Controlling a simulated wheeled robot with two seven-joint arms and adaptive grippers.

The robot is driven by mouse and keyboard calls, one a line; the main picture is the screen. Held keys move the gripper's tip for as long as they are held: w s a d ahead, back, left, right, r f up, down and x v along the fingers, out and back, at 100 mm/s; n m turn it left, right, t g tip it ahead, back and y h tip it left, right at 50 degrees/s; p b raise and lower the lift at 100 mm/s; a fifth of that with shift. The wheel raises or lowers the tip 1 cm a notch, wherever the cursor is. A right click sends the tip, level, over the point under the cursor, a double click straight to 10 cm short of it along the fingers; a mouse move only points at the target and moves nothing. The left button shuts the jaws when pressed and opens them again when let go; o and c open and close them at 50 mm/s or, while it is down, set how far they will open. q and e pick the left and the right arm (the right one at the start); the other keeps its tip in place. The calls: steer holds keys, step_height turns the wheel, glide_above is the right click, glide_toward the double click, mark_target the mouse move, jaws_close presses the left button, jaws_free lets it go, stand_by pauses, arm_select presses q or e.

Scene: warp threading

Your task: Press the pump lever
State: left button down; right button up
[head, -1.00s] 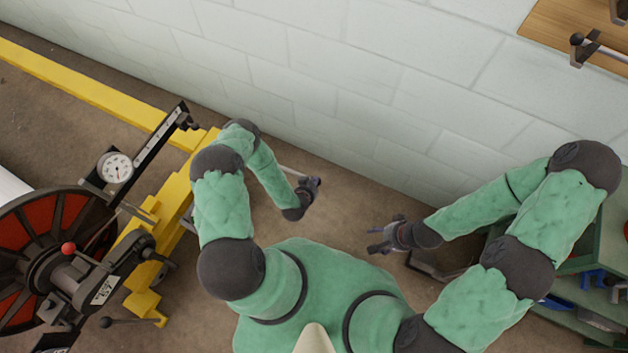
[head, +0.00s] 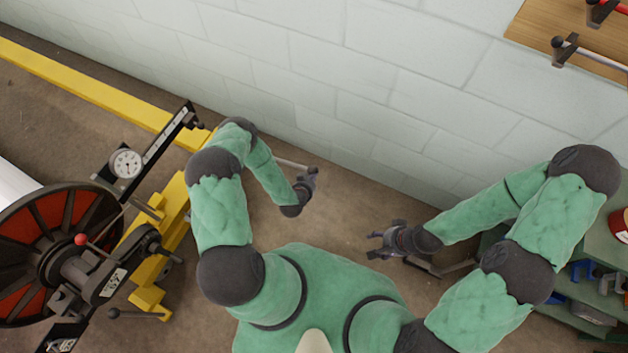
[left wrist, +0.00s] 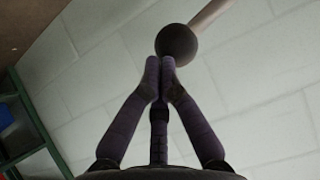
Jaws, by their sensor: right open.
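A pale rod (head: 293,163) with a dark ball at its end, which looks like the pump lever, sticks out beside my left gripper (head: 311,177) in the head view. In the left wrist view the dark ball (left wrist: 177,43) sits just beyond the fingertips of my left gripper (left wrist: 160,66), with the rod (left wrist: 210,13) running up and right. The fingers are together, with nothing seen between them. The tips look at or very near the ball; I cannot tell whether they touch. My right gripper (head: 373,244) is open and empty over the floor.
At left stand a red and black wheel (head: 35,245), a dial gauge (head: 126,163) and a yellow frame (head: 165,235). A pale block wall (head: 350,70) runs behind. A wooden board (head: 530,25) with levers is at upper right, a green shelf (head: 605,255) at right.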

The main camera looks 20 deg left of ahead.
arm_select(q)
steer(key=p+v, duration=0.3)
steer(key=v, duration=0.5)
steer(key=shift+w, duration=0.2)
steer(key=shift+a+r, duration=0.15)
